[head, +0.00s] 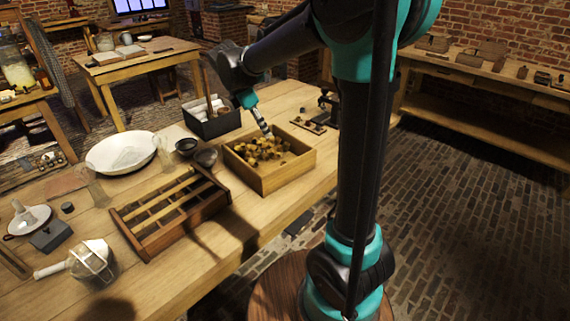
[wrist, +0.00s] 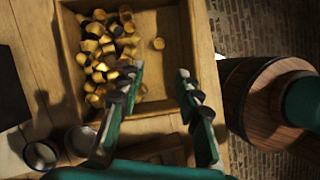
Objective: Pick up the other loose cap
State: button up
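Several small yellow-brown caps (head: 262,150) lie heaped in an open wooden box (head: 279,179) on the table. In the wrist view the heap (wrist: 102,57) fills the left part of the box (wrist: 172,22). In the head view my gripper (head: 268,134) is above the box, small and partly hard to make out.
A divided wooden rack (head: 170,211) stands left of the box. Small dark bowls (head: 206,157) and a dark bin (head: 212,121) stand close by. A white basin (head: 121,152) is farther left. The right side of the box floor is clear.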

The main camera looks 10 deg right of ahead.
jog(key=x, duration=1.7)
jog(key=shift+f, duration=0.15)
jog(key=c, duration=0.6)
